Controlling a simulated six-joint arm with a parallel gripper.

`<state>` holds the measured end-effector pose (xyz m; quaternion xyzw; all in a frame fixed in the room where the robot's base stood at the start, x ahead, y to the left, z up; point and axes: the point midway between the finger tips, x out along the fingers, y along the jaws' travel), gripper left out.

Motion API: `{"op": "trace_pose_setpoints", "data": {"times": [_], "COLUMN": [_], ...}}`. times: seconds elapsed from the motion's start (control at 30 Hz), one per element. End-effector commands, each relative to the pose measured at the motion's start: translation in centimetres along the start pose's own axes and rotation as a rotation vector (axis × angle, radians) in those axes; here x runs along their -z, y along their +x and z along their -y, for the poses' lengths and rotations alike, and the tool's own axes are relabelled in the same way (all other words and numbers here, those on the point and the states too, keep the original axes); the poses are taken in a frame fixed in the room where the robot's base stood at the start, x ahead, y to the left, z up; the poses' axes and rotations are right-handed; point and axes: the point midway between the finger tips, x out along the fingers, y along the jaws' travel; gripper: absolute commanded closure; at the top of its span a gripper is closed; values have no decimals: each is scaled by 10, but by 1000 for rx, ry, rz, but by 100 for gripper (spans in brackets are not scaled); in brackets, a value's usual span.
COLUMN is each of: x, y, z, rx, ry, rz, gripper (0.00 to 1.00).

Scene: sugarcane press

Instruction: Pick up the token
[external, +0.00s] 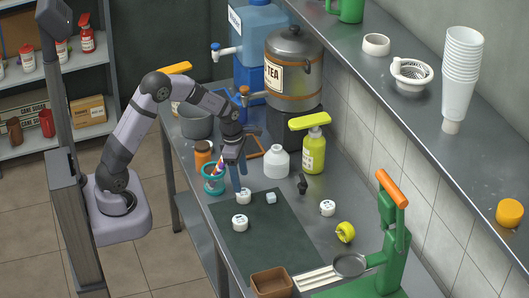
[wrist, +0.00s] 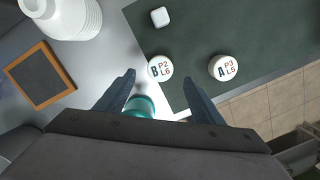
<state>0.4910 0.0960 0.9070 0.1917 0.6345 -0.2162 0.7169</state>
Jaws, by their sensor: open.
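Several round white tokens lie on the counter. One, marked "B P2 L6" (wrist: 160,68), is at the dark mat's edge and also shows in the external view (external: 244,196). Another, marked "A P3 L5" (wrist: 224,67), lies on the mat, also in the external view (external: 240,223). A third white round piece (external: 327,208) lies right of the mat; its marking is unreadable. My gripper (wrist: 158,80) is open and empty, its fingers pointing down above the counter.
A teal cup (external: 213,184) with colourful sticks stands close beside my gripper. A small pale cube (external: 271,198) lies on the mat (external: 270,238). A white bottle (external: 276,163) and a yellow-green pump bottle (external: 314,150) stand behind. The green press (external: 392,240) is front right.

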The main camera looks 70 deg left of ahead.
Motion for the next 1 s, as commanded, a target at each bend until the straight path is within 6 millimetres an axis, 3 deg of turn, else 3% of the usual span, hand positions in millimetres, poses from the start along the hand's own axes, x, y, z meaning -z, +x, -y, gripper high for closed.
{"op": "trace_pose_setpoints", "data": {"times": [0.33, 0.7, 1.0], "x": [0, 0, 0], "y": [15, 60, 68], "z": [1, 1, 1], "rx": [3, 2, 0], "ry": [2, 3, 3], "rz": [-2, -2, 0], "gripper": [38, 38, 38]}}
